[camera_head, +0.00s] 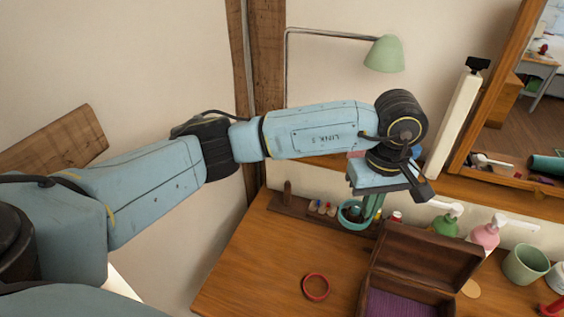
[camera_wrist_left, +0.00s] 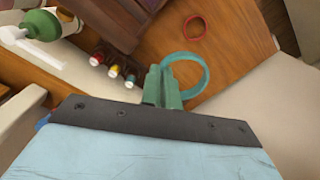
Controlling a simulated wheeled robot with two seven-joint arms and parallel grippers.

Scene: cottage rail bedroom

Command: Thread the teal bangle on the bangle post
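The teal bangle (camera_head: 342,219) is at the fingertips of my left gripper (camera_head: 371,207), above the back of the wooden dresser top. In the left wrist view the bangle (camera_wrist_left: 207,76) sticks out to the right of the two green fingers (camera_wrist_left: 162,88), which are close together and look shut on its rim. A short dark wooden peg (camera_head: 287,190), which looks like the bangle post, stands upright at the left end of a low wooden base. The bangle is to the right of this peg and apart from it. My right gripper is not in view.
A red bangle (camera_head: 316,287) lies on the bare front of the dresser top (camera_head: 265,270). An open wooden box (camera_head: 428,250), pump bottles (camera_head: 485,236) and a cup (camera_head: 526,264) stand to the right. A green lamp (camera_head: 384,54) hangs behind.

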